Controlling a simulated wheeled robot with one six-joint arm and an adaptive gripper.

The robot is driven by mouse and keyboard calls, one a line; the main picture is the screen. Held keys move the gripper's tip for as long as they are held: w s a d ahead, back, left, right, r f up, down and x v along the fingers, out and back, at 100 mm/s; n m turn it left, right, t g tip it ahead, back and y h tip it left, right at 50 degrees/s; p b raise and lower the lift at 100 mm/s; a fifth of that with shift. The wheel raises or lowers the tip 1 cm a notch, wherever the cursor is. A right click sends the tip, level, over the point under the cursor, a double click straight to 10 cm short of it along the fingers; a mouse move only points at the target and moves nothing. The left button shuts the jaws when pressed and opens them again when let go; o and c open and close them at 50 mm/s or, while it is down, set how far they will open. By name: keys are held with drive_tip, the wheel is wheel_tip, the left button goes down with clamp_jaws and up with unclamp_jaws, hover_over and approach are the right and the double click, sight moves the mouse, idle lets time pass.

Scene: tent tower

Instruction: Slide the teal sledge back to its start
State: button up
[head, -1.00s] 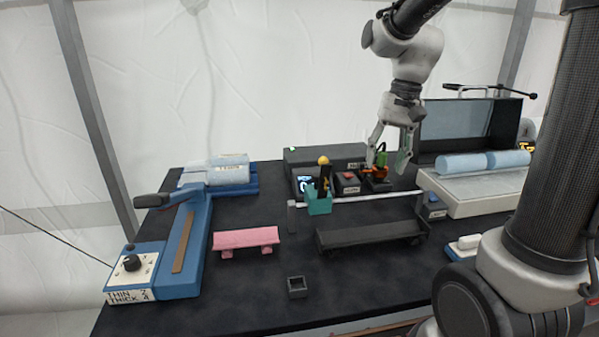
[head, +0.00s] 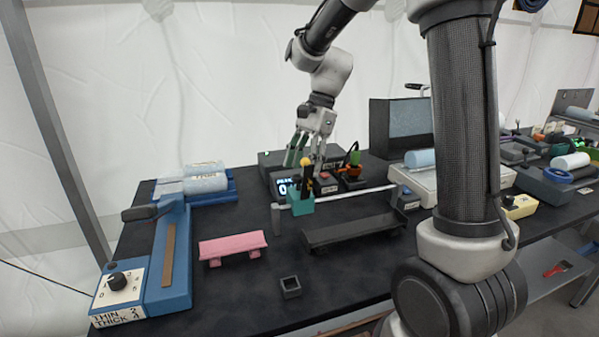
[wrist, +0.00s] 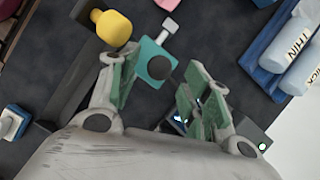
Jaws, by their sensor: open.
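The teal sledge (head: 300,203) sits at the left end of a pale rail (head: 352,200), near the rail's end post. My gripper (head: 302,166) is open, pointing down above and just behind the sledge. In the wrist view the teal sledge (wrist: 150,60) lies beyond the open fingertips (wrist: 160,72). A dark round knob (wrist: 159,67) shows between the fingers, and a yellow piece (wrist: 114,28) lies beside them. I cannot tell whether the fingers touch anything.
A long dark bench (head: 350,233) stands in front of the rail. A pink bench (head: 233,247) and a small dark open box (head: 290,287) are at the front left. A display box (head: 283,187) and a red-buttoned box (head: 325,184) stand behind the rail. Blue rolls (head: 205,178) lie left.

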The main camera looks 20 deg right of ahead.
drive_tip(key=shift+x, duration=1.25)
clamp_jaws()
drive_tip(key=d, duration=2.5)
drive_tip(key=shift+d, duration=0.2)
unclamp_jaws()
